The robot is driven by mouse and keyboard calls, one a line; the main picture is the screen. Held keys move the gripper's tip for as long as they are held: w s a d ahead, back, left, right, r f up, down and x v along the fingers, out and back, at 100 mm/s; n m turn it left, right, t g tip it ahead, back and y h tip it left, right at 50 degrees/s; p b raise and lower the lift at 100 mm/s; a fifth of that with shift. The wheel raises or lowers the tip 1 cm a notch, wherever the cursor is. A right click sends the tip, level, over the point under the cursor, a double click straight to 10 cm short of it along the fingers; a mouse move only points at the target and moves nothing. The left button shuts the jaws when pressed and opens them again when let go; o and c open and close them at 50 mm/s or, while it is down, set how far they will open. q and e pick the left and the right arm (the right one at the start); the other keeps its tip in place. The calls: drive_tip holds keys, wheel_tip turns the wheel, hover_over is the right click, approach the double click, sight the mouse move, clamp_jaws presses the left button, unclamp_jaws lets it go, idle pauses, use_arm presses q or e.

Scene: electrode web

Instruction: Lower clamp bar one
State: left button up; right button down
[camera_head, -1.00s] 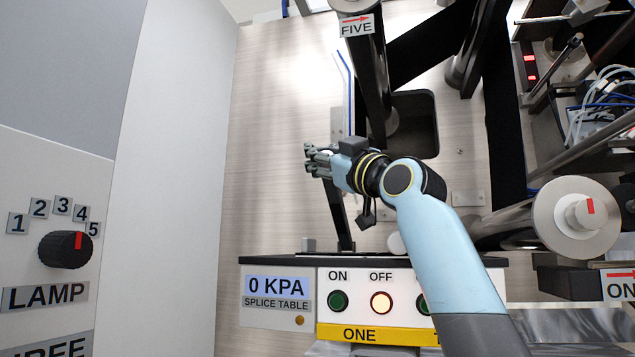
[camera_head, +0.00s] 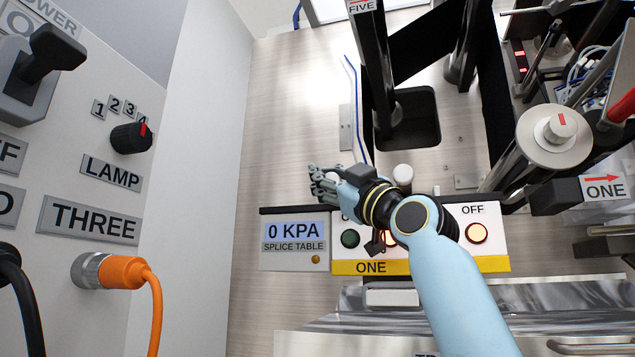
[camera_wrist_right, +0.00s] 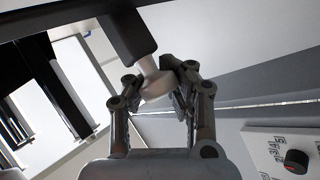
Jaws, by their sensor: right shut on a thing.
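My right gripper (camera_head: 326,186) is just above the back edge of the splice table panel (camera_head: 293,265), at its left part. In the right wrist view its fingers (camera_wrist_right: 160,88) are closed around a pale round knob (camera_wrist_right: 154,82) at the end of a black bar (camera_wrist_right: 130,32), which I take to be clamp bar one. The yellow ONE label (camera_head: 371,267) is below the gripper. The display reads 0 KPA. My left gripper is not in view.
A grey wall panel with the LAMP knob (camera_head: 131,138), a black lever (camera_head: 55,58) and an orange connector (camera_head: 108,271) stands at left. Rollers with black web (camera_head: 420,45) and a silver disc (camera_head: 550,135) stand at right. The table surface (camera_head: 300,110) behind the gripper is open.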

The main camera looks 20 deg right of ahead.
wheel_tip(320, 180, down, 2)
drive_tip(key=shift+s+d, duration=0.1)
drive_tip(key=shift+f, duration=0.1)
drive_tip(key=c, duration=1.4)
unclamp_jaws()
drive_tip(key=shift+s+d, duration=0.2)
drive_tip(key=shift+d, duration=0.05)
drive_tip(key=shift+o, duration=1)
drive_tip(key=shift+s+d+r, duration=0.2)
drive_tip(key=shift+s, duration=0.1)
drive_tip(key=shift+o, duration=1.2)
drive_tip(key=shift+w+a+r, duration=0.15)
drive_tip(key=v, duration=1.2)
